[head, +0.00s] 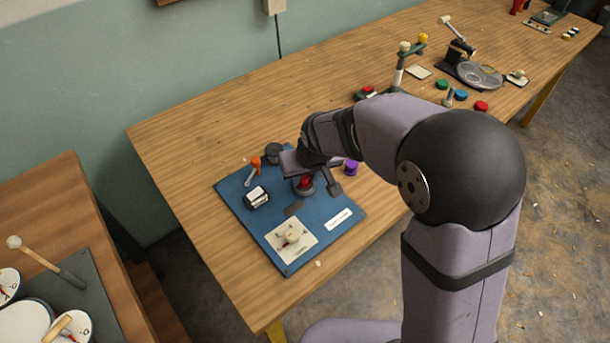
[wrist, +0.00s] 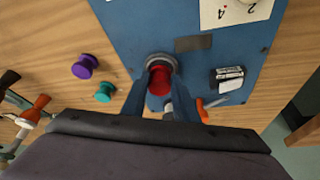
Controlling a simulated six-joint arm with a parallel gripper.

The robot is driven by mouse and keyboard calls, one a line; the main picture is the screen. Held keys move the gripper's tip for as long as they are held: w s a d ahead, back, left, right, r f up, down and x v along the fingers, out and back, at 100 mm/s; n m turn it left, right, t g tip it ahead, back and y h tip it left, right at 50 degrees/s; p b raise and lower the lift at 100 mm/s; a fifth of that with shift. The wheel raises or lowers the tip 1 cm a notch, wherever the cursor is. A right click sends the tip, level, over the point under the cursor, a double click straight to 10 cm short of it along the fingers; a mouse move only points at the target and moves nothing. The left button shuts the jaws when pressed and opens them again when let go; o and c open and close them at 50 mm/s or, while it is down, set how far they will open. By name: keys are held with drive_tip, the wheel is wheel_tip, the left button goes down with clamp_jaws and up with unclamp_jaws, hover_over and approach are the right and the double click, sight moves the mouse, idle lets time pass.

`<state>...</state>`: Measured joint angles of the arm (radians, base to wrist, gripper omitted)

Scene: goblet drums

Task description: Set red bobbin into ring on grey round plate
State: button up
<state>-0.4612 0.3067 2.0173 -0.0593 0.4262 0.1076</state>
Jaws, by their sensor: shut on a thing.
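The red bobbin (head: 305,181) is upright at the middle of the blue board, and it also shows in the wrist view (wrist: 159,80). My gripper (wrist: 160,96) is shut on the bobbin, with one finger on each side; in the head view my gripper (head: 306,176) partly hides it. The grey round plate (wrist: 161,58) with its raised ring is directly under and around the bobbin's lower end. The plate also shows in the head view (head: 303,191). Whether the bobbin rests inside the ring or hovers just above it, I cannot tell.
The blue board (head: 335,205) carries a black box (head: 257,198), an orange piece (head: 256,163) and a white card (head: 291,241). A purple spool (head: 351,167) and a teal spool (wrist: 105,92) stand off the board. The table's left part is clear.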

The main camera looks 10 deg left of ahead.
drive_tip(key=shift+f, duration=0.3)
drive_tip(key=shift+f, duration=0.25)
drive_tip(key=o, duration=1)
drive_tip(key=shift+r, duration=0.1)
drive_tip(key=shift+s+r, duration=0.1)
drive_tip(key=shift+r, duration=0.65)
drive_tip(key=v, duration=1.1)
